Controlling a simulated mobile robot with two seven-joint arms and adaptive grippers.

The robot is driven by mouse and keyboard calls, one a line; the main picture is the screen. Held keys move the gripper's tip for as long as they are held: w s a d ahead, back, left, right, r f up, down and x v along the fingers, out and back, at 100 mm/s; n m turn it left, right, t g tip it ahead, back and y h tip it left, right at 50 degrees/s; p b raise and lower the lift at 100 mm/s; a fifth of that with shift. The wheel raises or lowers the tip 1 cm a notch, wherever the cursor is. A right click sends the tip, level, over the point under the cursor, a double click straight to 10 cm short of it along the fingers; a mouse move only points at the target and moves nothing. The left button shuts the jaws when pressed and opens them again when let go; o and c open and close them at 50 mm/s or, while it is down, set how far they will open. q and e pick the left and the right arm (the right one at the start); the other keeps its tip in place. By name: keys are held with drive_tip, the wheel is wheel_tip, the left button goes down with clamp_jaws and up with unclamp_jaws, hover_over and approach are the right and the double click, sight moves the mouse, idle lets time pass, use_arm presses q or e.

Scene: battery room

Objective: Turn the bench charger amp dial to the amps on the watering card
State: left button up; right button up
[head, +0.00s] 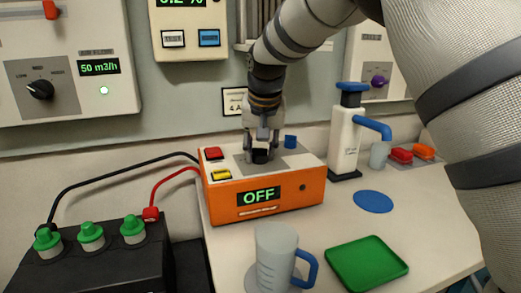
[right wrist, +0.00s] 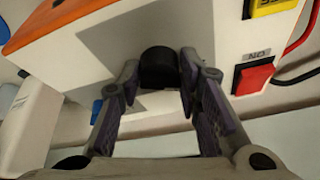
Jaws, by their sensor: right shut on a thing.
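The bench charger (head: 232,203) is an orange and white box on the bench; its display (head: 259,196) reads OFF. Its black amp dial (head: 260,156) is on the grey patch of the top, and also shows in the right wrist view (right wrist: 158,66). My right gripper (head: 261,147) points down from above, its two fingers shut on the dial's sides. In the right wrist view the fingers (right wrist: 158,75) flank it. A white card (head: 233,101) on the wall behind is partly hidden by my right arm; "4 A" seems to show. My left gripper is out of view.
A red button (head: 213,153), a yellow button (head: 221,174) and a blue knob (head: 291,142) are on the charger top. A jug (head: 275,255) and green tray (head: 366,263) stand in front. A white dispenser (head: 346,135) is right. A black battery (head: 110,265) with cables is left.

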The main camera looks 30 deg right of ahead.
drive_tip(key=m+g+h, duration=0.1)
drive_tip(key=m, duration=0.3)
drive_tip(key=shift+w+a+f, duration=0.1)
drive_tip(key=shift+f, duration=0.05)
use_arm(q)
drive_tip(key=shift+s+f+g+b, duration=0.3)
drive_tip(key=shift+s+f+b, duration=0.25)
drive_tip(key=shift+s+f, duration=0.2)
use_arm(e)
drive_tip(key=shift+m+g+h, duration=0.6)
drive_tip(key=shift+m, duration=1.3)
drive_tip(key=o, duration=1.1)
